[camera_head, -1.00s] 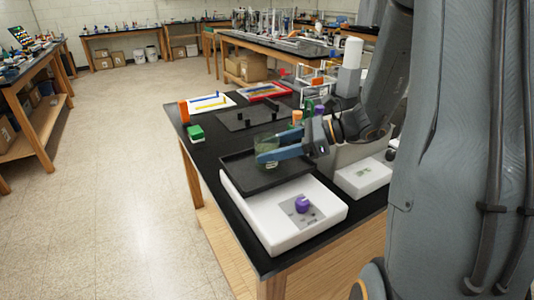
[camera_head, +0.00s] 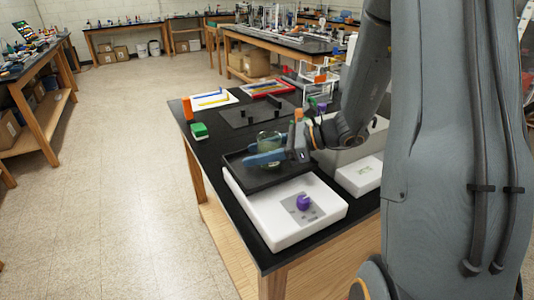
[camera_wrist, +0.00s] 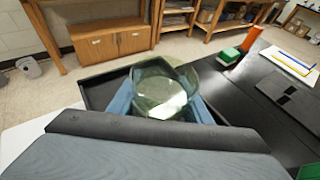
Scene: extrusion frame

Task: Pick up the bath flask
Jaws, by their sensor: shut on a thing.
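The bath flask (camera_head: 268,139) is a clear, greenish glass vessel above the black tray (camera_head: 270,182) in the head view. In the wrist view the flask (camera_wrist: 160,92) stands between my blue fingers, its open mouth towards the camera. My gripper (camera_head: 264,157) is shut on it, one blue finger crossing in front of its lower part. My gripper also shows in the wrist view (camera_wrist: 160,108), a finger on each side of the glass. The flask's base is hidden, so I cannot tell whether it touches the tray.
A white block with a purple knob (camera_head: 303,202) is in front of the tray. A green box (camera_head: 199,131) and an orange block (camera_head: 187,108) stand at the table's left edge. A dark plate (camera_head: 243,114) lies behind. Open floor is on the left.

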